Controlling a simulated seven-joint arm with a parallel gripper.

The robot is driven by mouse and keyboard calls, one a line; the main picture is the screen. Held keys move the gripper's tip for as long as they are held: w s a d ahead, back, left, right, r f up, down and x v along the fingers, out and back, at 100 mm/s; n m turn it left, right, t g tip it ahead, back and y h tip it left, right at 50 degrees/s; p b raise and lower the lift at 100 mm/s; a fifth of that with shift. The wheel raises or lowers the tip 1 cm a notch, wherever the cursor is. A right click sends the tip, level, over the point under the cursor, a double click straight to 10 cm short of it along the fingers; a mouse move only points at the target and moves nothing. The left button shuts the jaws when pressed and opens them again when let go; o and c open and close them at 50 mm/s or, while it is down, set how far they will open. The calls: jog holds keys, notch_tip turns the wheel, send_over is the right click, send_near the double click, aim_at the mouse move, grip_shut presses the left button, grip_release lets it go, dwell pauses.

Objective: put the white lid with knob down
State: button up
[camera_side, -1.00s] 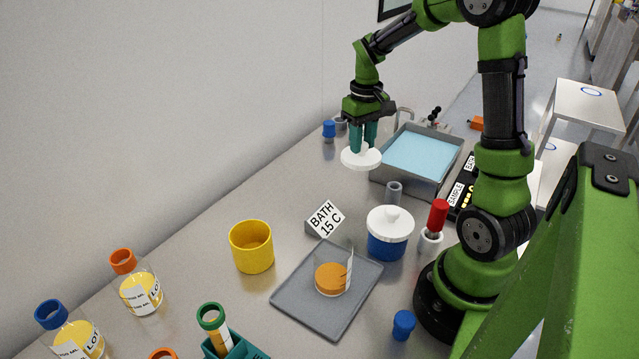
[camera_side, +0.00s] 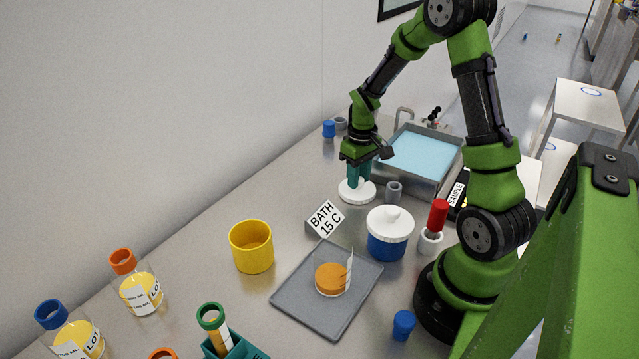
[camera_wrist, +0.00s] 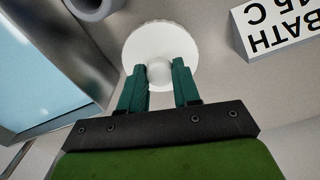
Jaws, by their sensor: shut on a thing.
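The white lid with knob (camera_side: 357,191) is at table level behind the BATH 15 C sign, at or just above the steel table; I cannot tell if it touches. My gripper (camera_side: 357,174) points down over it with teal fingers shut on its knob. In the wrist view the round lid (camera_wrist: 143,42) lies flat below my gripper (camera_wrist: 160,76), with the knob between the two fingertips.
The BATH 15 C sign (camera_side: 325,218), a grey cylinder (camera_side: 393,192) and a water bath (camera_side: 374,172) stand close around the lid. A yellow cup (camera_side: 251,247) and a grey tray (camera_side: 306,305) are nearer. Table left of the lid is clear.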

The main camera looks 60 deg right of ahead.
jog(key=shift+f, duration=0.15)
jog(key=o, duration=1)
notch_tip(320, 180, up, 12)
jog(key=s+a+r+t, duration=0.2)
jog(key=a+r, duration=0.1)
jog(key=a, duration=0.4)
jog(key=s+a+r+t+y, duration=0.1)
jog(key=s+a+r+t, duration=0.1)
jog(key=a, duration=0.6)
jog(key=s+a+r+m+t+y, duration=0.1)
jog(key=s+a+r+t, duration=0.2)
jog(key=a, duration=0.4)
jog(key=shift+s+a+r, duration=0.15)
jog(key=shift+s+r, duration=0.6)
jog(key=shift+r, duration=0.15)
